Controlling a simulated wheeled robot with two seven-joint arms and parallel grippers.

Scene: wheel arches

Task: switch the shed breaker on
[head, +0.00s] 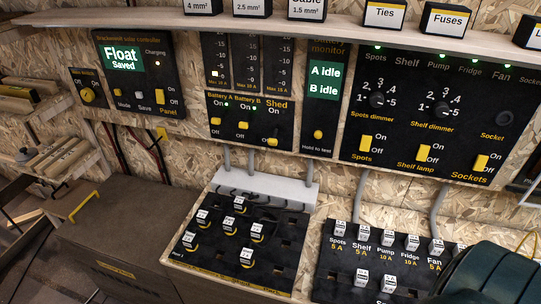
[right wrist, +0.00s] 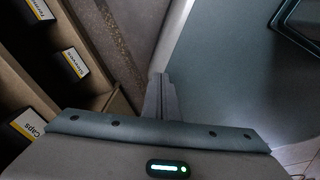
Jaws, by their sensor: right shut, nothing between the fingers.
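The breaker panel (head: 230,135) hangs on the chipboard wall in the head view, with levers for Battery A, Battery B and Shed. The yellow Shed lever (head: 272,141) sits low, near the panel's bottom edge, well below its "On" mark. The Battery A lever (head: 215,121) and Battery B lever (head: 243,125) sit higher, close under their "On" marks, with green lights near them. My right gripper (right wrist: 160,98) shows in the right wrist view with its fingers shut and empty, away from the panel. My left gripper is not in view.
A battery monitor (head: 325,110) is right of the breakers, and a dimmer panel (head: 437,115) further right. Fuse boards (head: 290,265) lie below. My arm fills the head view's lower right. Labelled boxes (right wrist: 70,62) show in the right wrist view.

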